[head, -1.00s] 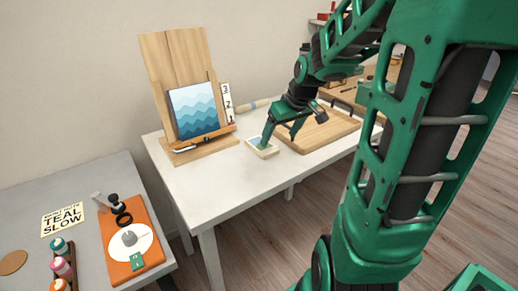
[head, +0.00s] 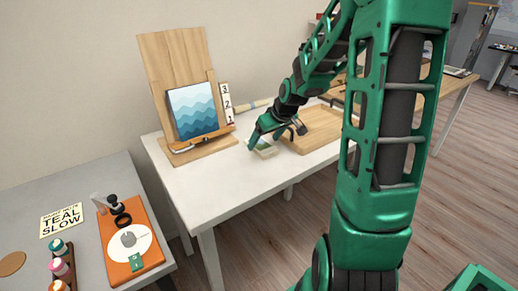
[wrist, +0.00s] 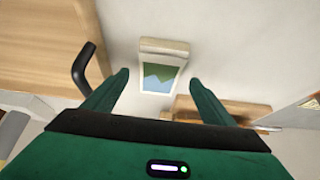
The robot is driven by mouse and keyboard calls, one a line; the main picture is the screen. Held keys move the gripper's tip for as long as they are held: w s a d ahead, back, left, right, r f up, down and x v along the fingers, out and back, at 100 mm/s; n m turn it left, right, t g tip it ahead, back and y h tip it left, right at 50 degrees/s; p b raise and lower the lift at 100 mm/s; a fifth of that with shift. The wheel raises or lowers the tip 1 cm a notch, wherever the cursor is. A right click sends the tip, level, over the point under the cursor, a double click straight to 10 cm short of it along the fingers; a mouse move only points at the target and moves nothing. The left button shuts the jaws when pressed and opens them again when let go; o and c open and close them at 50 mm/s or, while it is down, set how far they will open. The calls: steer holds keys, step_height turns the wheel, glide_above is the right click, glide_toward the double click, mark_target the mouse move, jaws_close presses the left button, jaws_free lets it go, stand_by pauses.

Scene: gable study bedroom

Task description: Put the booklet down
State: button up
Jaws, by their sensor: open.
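The booklet (head: 266,151) is small, with a cream edge and a green and blue picture on its cover. It lies on the white table (head: 215,185), between the easel and a wooden tray. My gripper (head: 277,140) is open over it, and its fingers partly hide it in the head view. In the wrist view the booklet (wrist: 160,75) shows between and just beyond the two spread fingertips (wrist: 159,79). Neither finger visibly touches it there.
A wooden easel (head: 178,60) with a blue wave picture (head: 196,110) stands at the left. The wooden tray (head: 318,128) with dark handles lies close to my gripper's right. Table space in front of the booklet is clear. A grey desk (head: 60,180) stands front left.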

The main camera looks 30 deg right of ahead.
steer(key=shift+x, duration=1.3)
steer(key=c, duration=1.3)
steer(key=shift+o, duration=0.2)
steer(key=shift+r, duration=0.1)
steer(key=shift+r, duration=0.35)
steer(key=r, duration=0.3)
steer(key=shift+w+a+r, duration=0.1)
steer(key=shift+a+r, duration=0.2)
steer(key=shift+r, duration=0.1)
steer(key=a+r, duration=0.6)
steer(key=a, duration=0.5)
steer(key=shift+w+r, duration=0.2)
steer(key=shift+w, duration=0.25)
